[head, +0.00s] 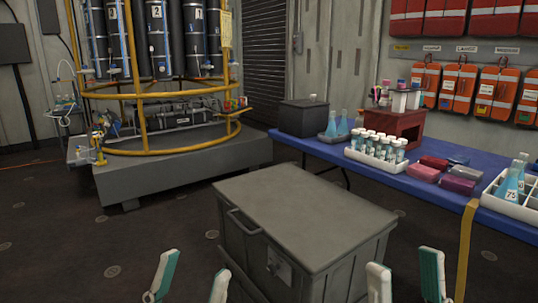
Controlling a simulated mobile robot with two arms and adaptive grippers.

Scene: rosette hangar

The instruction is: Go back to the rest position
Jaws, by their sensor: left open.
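My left gripper (194,264) shows at the bottom edge, left of centre. Its two white and green fingers stand apart with nothing between them. My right gripper (403,259) shows at the bottom edge, right of centre. Its fingers are also spread and empty. Both grippers are low in the head view, one at each side of a grey lidded crate (300,215). I see neither gripper holding anything. The rest of both arms is out of view.
A blue table (420,184) at right carries a vial rack (355,157), flasks and coloured packs. A grey platform (180,168) with a yellow frame (137,96) stands back left. Orange bags (465,85) hang on the right wall. Dark floor is clear at left.

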